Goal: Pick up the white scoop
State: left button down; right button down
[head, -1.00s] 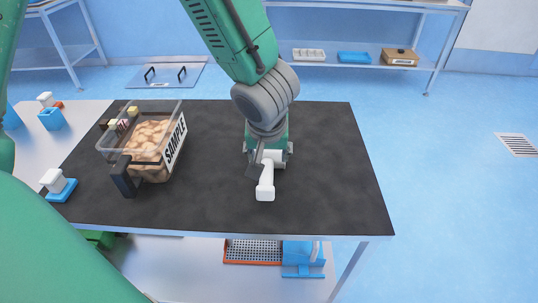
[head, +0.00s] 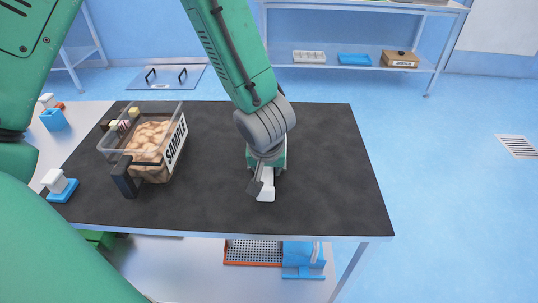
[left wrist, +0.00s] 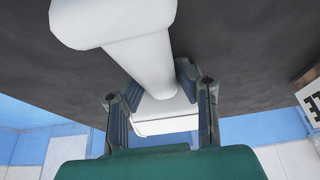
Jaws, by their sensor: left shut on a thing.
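The white scoop (head: 267,186) is at the middle of the dark table top, partly hidden by my left gripper (head: 262,178). Its light end sticks out toward the front edge. In the left wrist view the scoop (left wrist: 140,55) runs between the two fingers of my left gripper (left wrist: 157,100), which are shut on it from both sides. I cannot tell whether the scoop is clear of the table. My right gripper is not in view.
A clear bin (head: 172,148) of brown round snacks, labelled SAMPLE and with a black handle, stands to the left on the dark table top (head: 325,180). The table to the right is bare. Small blue and white items (head: 58,186) stand at the far left.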

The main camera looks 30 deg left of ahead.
pick_arm(q)
notch_tip(320, 180, up, 10)
jog(key=shift+p, duration=1)
